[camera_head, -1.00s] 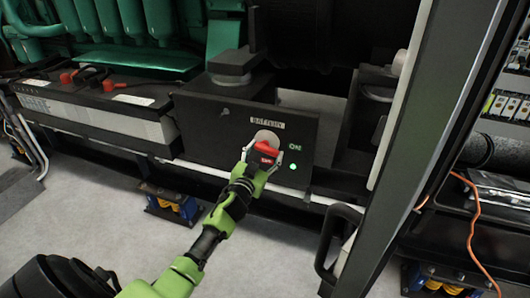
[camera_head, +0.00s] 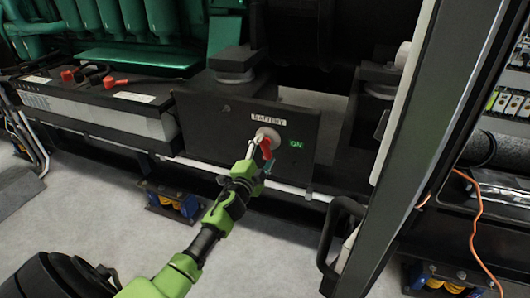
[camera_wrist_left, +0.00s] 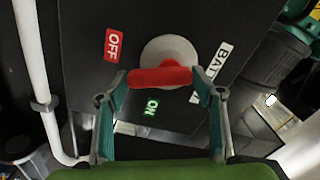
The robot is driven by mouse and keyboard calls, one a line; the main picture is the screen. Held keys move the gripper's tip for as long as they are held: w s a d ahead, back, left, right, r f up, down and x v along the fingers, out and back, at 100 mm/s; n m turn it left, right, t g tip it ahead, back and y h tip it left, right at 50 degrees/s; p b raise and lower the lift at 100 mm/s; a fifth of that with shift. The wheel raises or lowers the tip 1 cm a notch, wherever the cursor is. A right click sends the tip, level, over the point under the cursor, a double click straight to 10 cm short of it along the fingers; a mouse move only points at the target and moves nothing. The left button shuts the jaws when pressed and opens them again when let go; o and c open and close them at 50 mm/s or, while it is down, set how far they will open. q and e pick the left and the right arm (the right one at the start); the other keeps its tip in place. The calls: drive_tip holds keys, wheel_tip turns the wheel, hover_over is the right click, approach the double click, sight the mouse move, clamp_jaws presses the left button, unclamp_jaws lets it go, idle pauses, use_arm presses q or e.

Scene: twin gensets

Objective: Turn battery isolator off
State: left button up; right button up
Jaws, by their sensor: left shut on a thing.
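The battery isolator has a red handle (camera_head: 266,149) on a round pale base (camera_head: 268,133), fixed to a black panel (camera_head: 215,130). A "BATTERY" label (camera_head: 268,119) is above it and a green "ON" label (camera_head: 295,144) to its right. My left gripper (camera_head: 261,158) is at the handle, its fingers at either side. In the left wrist view the red handle (camera_wrist_left: 160,77) lies crosswise between the fingertips (camera_wrist_left: 160,90). There a red "OFF" label (camera_wrist_left: 113,45) shows; in the head view it is hidden. No lit green lamp shows on the panel. My right gripper is out of view.
A grey battery box (camera_head: 95,105) with red terminal caps is at left. A dark door frame with a black handle (camera_head: 338,240) stands close on the right. An orange cable (camera_head: 477,215) hangs farther right.

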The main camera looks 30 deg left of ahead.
use_arm(q)
drive_tip(key=shift+s+a+f+m, duration=0.1)
drive_tip(key=shift+m, duration=1)
drive_tip(key=shift+a+f+m, duration=0.1)
drive_tip(key=shift+m, duration=1)
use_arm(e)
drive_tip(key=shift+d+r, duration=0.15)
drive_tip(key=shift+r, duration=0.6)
use_arm(q)
drive_tip(key=shift+o, duration=0.2)
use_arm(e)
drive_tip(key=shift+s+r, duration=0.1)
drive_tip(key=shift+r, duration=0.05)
use_arm(q)
drive_tip(key=o, duration=1.1)
drive_tip(key=shift+s, duration=0.1)
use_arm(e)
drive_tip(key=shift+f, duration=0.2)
use_arm(q)
drive_tip(key=v, duration=1.1)
drive_tip(key=shift+s, duration=0.4)
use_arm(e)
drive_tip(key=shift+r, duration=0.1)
use_arm(q)
drive_tip(key=shift+f, duration=0.1)
